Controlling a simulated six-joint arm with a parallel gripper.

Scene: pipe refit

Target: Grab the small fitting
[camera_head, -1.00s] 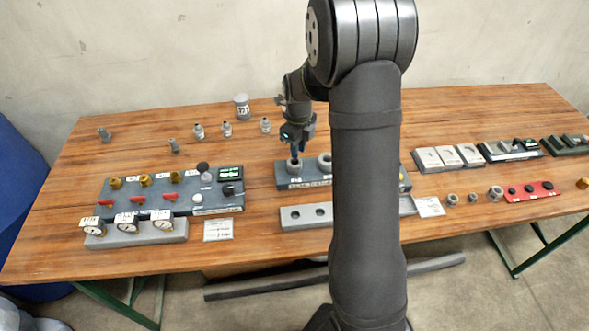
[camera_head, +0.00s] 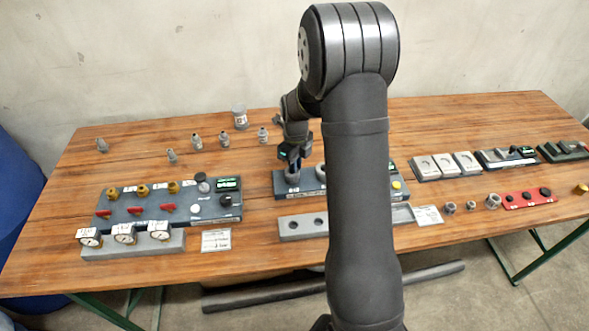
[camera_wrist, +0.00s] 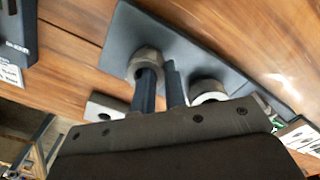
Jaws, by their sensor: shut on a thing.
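My gripper (camera_wrist: 161,88) points down at the left end of a dark grey block (camera_wrist: 120,42), where a grey ring-shaped fitting (camera_wrist: 146,60) stands. In the wrist view one finger lies over the ring's opening and the other is beside its right side. The jaws appear shut on the ring's wall; the contact itself is partly hidden. A second grey ring (camera_wrist: 207,89) stands on the same block, to the right and apart from the fingers. In the head view my gripper (camera_head: 292,160) covers most of the left ring. My arm hides part of the block (camera_head: 283,187).
Several small metal fittings (camera_head: 224,139) and a jar (camera_head: 239,115) stand behind. A valve panel (camera_head: 120,208) with gauges is to the left. A light grey bar with holes (camera_head: 290,228) lies in front. Loose nuts (camera_head: 492,201) and a red strip (camera_head: 525,199) are to the right.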

